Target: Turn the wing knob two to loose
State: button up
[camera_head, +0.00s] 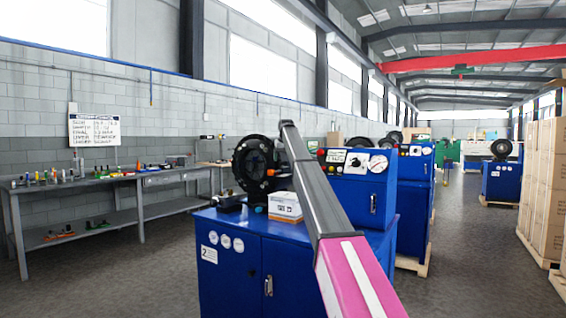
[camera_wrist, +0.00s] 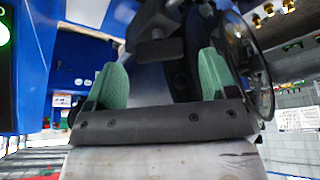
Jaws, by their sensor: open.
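The blue crimper marked 2 (camera_head: 235,262) stands in front of me, with a black round crimping head (camera_head: 253,166) on top. Its blue control box (camera_head: 376,196) carries a white plate with a dark knob (camera_head: 356,160), a gauge and coloured buttons. I cannot tell whether that knob is wing knob two. My gripper (camera_wrist: 161,68) has green fingertips spread apart in the wrist view. A dark grey blocky part (camera_wrist: 157,47) shows between and beyond them; I cannot tell whether they touch it. In the head view my arm hides my gripper.
A white box (camera_head: 285,207) sits on the crimper's top. More blue crimpers (camera_head: 415,190) stand in a row behind. A workbench (camera_head: 100,180) with small tools runs along the left wall. Stacked cartons (camera_head: 546,180) stand at the right; the aisle floor between is clear.

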jog(key=shift+x, duration=1.1)
jog(key=c, duration=0.9)
jog(key=shift+c, duration=0.2)
jog(key=shift+n, duration=0.3)
jog(key=n, duration=0.1)
jog(key=n+y, duration=0.1)
jog(key=n, duration=0.1)
jog(key=shift+d+g+y, duration=0.1)
jog(key=shift+g+y, duration=0.2)
jog(key=shift+w+n+g+y, duration=0.1)
jog(key=shift+n+g+y, duration=0.2)
jog(key=shift+n, duration=1)
jog(key=shift+n+g+y, duration=0.2)
jog(key=shift+n+y, duration=0.2)
jog(key=shift+n, duration=0.9)
